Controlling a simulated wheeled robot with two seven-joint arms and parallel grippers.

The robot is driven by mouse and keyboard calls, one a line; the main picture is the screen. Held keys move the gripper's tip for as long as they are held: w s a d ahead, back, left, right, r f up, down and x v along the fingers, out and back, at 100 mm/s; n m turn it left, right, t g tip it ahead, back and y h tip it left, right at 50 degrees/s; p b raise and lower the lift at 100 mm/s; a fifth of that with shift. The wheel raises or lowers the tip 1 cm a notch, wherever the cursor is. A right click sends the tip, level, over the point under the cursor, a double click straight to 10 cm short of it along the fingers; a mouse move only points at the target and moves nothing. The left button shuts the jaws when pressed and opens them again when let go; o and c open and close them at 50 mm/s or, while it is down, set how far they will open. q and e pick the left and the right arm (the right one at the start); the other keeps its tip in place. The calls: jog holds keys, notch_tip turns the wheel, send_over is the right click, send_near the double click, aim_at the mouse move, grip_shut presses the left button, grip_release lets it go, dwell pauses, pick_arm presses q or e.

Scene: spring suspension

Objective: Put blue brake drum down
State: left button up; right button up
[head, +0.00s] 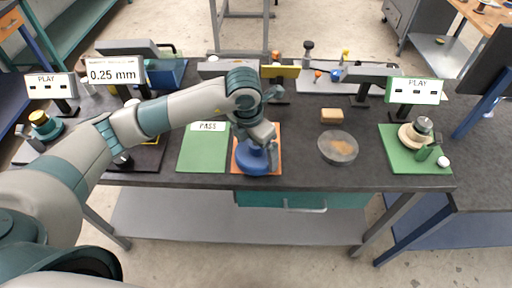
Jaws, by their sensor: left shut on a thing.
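The blue brake drum (252,161) is at the orange mat (272,134), near the front edge of the dark workbench. My left arm reaches in from the left and its gripper (259,147) is over the drum, shut on its upper part. The drum looks upright. I cannot tell whether its underside touches the mat. The gripper hides part of the drum and the arm hides part of the bench behind. My right gripper is not in view.
A green mat labelled PASS (203,150) lies just left of the orange mat. A round grey dish (338,148) and a tan block (332,116) lie to the right. A green mat (400,160) with a fixture is at the far right. Signs and fixtures line the back.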

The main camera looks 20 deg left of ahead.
pick_arm(q)
jog(key=shift+f, duration=0.35)
jog(key=shift+f, duration=0.15)
jog(key=o, duration=1.2)
